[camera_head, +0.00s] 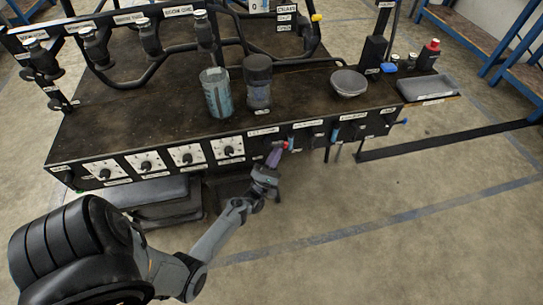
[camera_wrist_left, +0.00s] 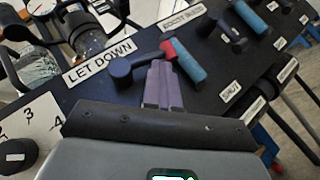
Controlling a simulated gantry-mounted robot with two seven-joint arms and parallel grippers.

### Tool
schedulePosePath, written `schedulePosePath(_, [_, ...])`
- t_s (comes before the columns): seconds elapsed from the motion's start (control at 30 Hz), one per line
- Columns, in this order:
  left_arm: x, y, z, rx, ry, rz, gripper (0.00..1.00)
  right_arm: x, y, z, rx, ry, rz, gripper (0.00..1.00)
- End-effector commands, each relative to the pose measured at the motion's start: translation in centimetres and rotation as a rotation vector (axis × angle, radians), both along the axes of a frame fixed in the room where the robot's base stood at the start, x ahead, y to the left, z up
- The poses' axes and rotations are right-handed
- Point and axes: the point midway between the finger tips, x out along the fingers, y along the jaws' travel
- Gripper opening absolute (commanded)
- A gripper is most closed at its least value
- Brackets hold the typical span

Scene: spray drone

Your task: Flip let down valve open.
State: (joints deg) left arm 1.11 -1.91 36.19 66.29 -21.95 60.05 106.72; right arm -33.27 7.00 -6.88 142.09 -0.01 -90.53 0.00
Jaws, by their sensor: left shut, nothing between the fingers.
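The let down valve shows in the left wrist view beside its "LET DOWN" label (camera_wrist_left: 100,63). It has a dark round hub (camera_wrist_left: 122,72), an arm reaching right, and a blue handle (camera_wrist_left: 188,64) with a red end. My left gripper (camera_wrist_left: 162,70) has its purple fingers shut and empty. The fingertips are close to the valve's arm and handle; I cannot tell whether they touch. In the head view the left gripper (camera_head: 274,156) is at the panel's front face, by the valve's red end (camera_head: 285,145). My right gripper is not in view.
Another blue-handled valve (camera_wrist_left: 248,16) lies farther along the panel. Several knobs on white plates (camera_head: 188,157) line the front face to the left. A bowl (camera_head: 349,82) and two jars (camera_head: 216,92) stand on the bench top. The floor in front is clear.

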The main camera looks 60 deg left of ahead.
Motion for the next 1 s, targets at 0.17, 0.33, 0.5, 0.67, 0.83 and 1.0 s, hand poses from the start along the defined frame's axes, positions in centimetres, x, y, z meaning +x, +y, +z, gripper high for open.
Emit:
schedulePosePath(0.17, [0.65, -0.57, -0.27, -0.009, 0.014, -0.014, 0.0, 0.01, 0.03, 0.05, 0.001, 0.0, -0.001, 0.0])
schedulePosePath(0.33, [0.69, -0.57, -0.22, -0.009, 0.015, -0.013, 0.0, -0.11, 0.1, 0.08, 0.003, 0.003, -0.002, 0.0])
schedulePosePath(0.5, [0.7, -0.44, 0.06, -0.006, 0.011, -0.011, 0.0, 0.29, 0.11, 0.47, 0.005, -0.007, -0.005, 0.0])
schedulePosePath(0.67, [0.71, -0.4, 0.26, -0.004, 0.008, -0.011, 0.0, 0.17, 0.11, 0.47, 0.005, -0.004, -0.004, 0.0])
schedulePosePath(0.83, [0.65, -0.27, 0.36, -0.001, 0.005, -0.008, 0.0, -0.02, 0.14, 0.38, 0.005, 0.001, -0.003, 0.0])
schedulePosePath(1.0, [0.64, -0.23, 0.46, 0.0, 0.004, -0.007, 0.0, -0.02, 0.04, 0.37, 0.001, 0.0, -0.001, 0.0])
